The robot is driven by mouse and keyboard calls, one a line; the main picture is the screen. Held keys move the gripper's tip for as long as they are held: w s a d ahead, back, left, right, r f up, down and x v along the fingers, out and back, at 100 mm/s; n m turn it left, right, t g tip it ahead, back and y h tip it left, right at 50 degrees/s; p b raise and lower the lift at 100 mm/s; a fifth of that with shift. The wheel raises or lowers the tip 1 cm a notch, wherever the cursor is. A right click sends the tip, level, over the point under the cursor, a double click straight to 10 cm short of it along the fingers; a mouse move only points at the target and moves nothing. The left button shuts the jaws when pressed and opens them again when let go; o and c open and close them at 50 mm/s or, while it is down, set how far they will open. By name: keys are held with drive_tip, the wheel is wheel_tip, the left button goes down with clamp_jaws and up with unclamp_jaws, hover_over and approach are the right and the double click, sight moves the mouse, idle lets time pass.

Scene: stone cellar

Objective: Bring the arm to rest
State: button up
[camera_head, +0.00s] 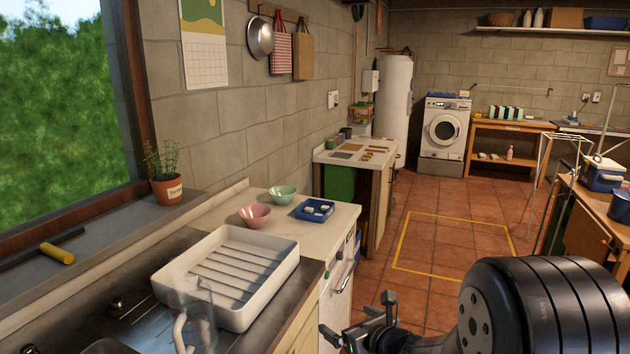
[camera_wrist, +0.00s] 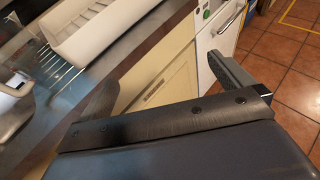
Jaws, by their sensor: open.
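My gripper (camera_head: 360,319) is at the bottom centre of the head view, in front of the counter's cabinet side. Its two fingers stand apart with nothing between them. In the wrist view my gripper (camera_wrist: 165,90) shows its fingers spread wide, with cabinet fronts and floor behind. My arm fills the lower right of the head view and is extended toward the counter. Nothing is held.
A white dish rack (camera_head: 262,302) stands by the sink, with a clear jug (camera_head: 198,318) at its near corner. Pink (camera_head: 255,215) and green (camera_head: 282,194) bowls and a blue tray (camera_head: 330,211) are behind. Tiled floor (camera_head: 440,290) is open right of the counter.

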drive_tip(key=shift+m+t+h, duration=0.4)
drive_tip(key=shift+m+h, duration=0.3)
drive_tip(key=shift+h, duration=0.2)
drive_tip(key=d+f, duration=0.2)
drive_tip(key=d, duration=0.1)
drive_tip(key=d+f, duration=0.1)
drive_tip(key=shift+d+b, duration=0.4)
